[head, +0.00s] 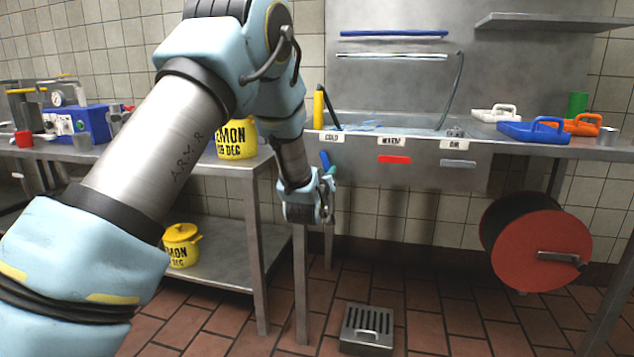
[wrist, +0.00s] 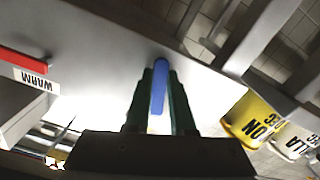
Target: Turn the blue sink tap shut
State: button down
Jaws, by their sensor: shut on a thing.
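The blue sink tap (head: 324,158) is a short lever on the sink's front panel, below the COLD label (head: 331,137). In the head view its visible upper end stands steep, tilted slightly; its lower part is hidden by my gripper. My gripper (head: 328,178) is at the lever, just below the left end of the sink front. In the wrist view the blue lever (wrist: 158,92) lies between the two dark fingers of my gripper (wrist: 160,85), which are shut on it.
A red lever (head: 394,160) under WARM and a grey-blue lever (head: 458,163) under AIR lie level to the right. A table with a yellow bucket (head: 237,140) stands left. A red hose reel (head: 537,250) hangs right. A floor drain (head: 367,327) lies below.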

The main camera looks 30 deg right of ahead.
aim_at(341, 154)
jog(key=n+b, duration=0.1)
jog(key=n, duration=0.1)
jog(key=s+d+r+n+b, duration=0.1)
jog(key=n+b, duration=0.1)
jog(key=n, duration=0.1)
jog(key=n+b, duration=0.1)
jog(key=n, duration=0.1)
jog(key=shift+s+d+r, duration=0.25)
jog(key=shift+d+r, duration=0.1)
jog(key=n, duration=0.1)
jog(key=r+n+b, duration=0.1)
jog(key=n+b, duration=0.1)
jog(key=n, duration=0.1)
jog(key=shift+s+d+r, duration=0.15)
jog(key=shift+s+d, duration=0.1)
jog(key=shift+d+r+n+b, duration=0.1)
jog(key=shift+r+n+b, duration=0.35)
jog(key=shift+n, duration=0.35)
jog(key=shift+r+n+b, duration=0.3)
jog(key=shift+n+b, duration=0.15)
jog(key=shift+n, duration=0.35)
jog(key=shift+s+r, duration=0.1)
jog(key=c, duration=0.8)
grip_release()
jog(key=shift+o, duration=0.2)
